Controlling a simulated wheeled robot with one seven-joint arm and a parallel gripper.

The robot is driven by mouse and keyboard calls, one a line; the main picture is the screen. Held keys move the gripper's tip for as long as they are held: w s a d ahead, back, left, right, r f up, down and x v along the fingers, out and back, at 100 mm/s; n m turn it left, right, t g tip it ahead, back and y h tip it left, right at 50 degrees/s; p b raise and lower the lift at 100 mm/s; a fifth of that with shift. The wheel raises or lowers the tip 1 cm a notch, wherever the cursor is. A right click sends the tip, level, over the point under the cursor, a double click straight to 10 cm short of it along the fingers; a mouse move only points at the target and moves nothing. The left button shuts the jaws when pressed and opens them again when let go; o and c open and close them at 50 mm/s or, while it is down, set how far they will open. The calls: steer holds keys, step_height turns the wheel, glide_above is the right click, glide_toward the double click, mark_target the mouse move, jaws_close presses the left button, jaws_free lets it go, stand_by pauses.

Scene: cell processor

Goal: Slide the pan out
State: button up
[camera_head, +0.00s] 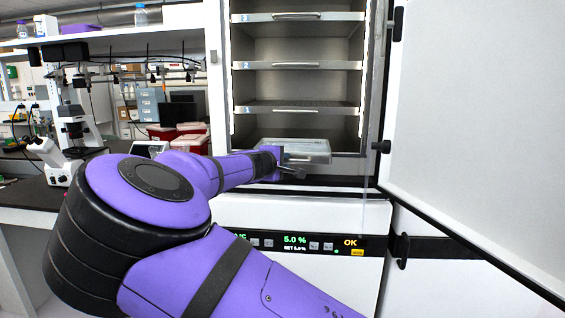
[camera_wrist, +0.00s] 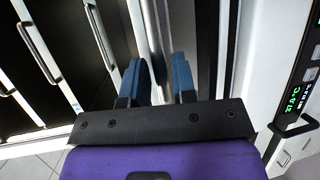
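The pan (camera_head: 308,147) is a shallow, pale grey tray low in the open incubator chamber, under the lowest shelf. My arm covers its left front part. My gripper (camera_head: 291,170) is at the pan's front edge in the head view. In the wrist view my gripper (camera_wrist: 160,82) has its two blue fingers apart, with a visible gap. Pale metallic strips run behind and between the fingers. Whether a finger touches the pan cannot be told.
Several shelves with handles, such as the lowest one (camera_head: 297,109), are above the pan. The incubator door (camera_head: 475,120) stands wide open on the right. A control panel (camera_head: 300,243) is below the chamber. A microscope (camera_head: 62,155) stands on the bench at left.

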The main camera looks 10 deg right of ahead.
steer(key=v, duration=1)
steer(key=shift+s+a, duration=0.25)
steer(key=shift+s, duration=0.05)
steer(key=shift+a, duration=0.1)
